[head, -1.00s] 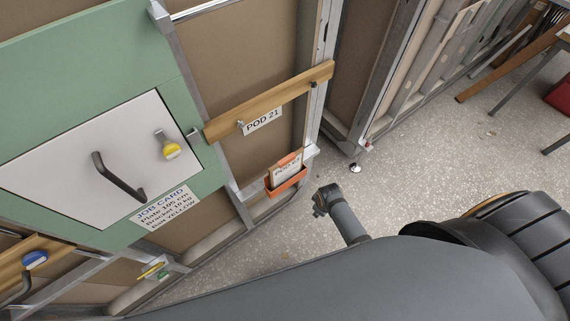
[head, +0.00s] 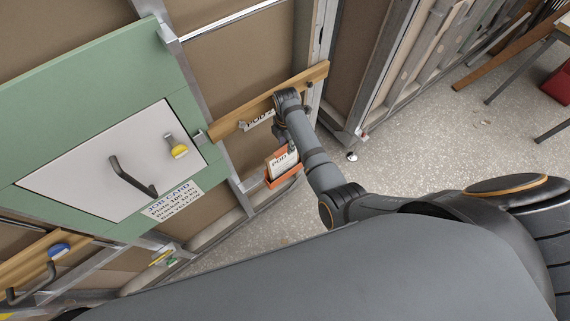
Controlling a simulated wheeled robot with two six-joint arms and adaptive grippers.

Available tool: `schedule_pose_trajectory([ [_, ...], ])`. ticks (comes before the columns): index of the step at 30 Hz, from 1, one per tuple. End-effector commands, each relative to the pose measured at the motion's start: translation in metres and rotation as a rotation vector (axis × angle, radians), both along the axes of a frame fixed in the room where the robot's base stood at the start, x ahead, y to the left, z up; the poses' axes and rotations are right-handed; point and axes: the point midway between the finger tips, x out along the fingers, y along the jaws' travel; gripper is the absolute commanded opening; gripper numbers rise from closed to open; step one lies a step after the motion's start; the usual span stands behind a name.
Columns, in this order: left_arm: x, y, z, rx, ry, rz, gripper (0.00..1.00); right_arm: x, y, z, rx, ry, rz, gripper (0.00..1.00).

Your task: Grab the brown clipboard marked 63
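My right gripper (head: 282,137) is just above the clipboard, in front of the wooden rail. It is small and dark, and its fingers are mostly hidden by my wrist, so I cannot tell whether it is open or shut. I see no contact with the clipboard. My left gripper is not in view.
A wooden rail (head: 232,124) with a partly covered "POD 21" label runs above the holder. Speckled floor (head: 415,155) lies open at right. Metal frame posts stand behind.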

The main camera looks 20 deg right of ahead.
Motion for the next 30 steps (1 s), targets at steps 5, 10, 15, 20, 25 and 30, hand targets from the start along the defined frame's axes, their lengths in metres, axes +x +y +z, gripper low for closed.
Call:
schedule_pose_trajectory([
  [5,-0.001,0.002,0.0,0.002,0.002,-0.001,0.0,0.0,0.0,-0.012,-0.001,0.0,-0.001,0.36],
  [10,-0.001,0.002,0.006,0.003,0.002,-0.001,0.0,-0.004,0.003,-0.024,0.0,0.003,-0.001,0.36],
  [15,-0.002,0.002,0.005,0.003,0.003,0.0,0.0,-0.008,0.007,-0.056,-0.001,0.003,-0.001,0.36],
  [20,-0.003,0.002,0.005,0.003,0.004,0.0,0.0,-0.008,0.007,-0.065,0.0,0.001,-0.002,0.36],
  [25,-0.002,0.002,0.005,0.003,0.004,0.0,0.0,-0.008,0.006,-0.065,-0.001,0.0,-0.002,0.35],
  [30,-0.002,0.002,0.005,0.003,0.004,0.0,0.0,-0.007,0.006,-0.064,-0.001,-0.001,-0.002,0.12],
])
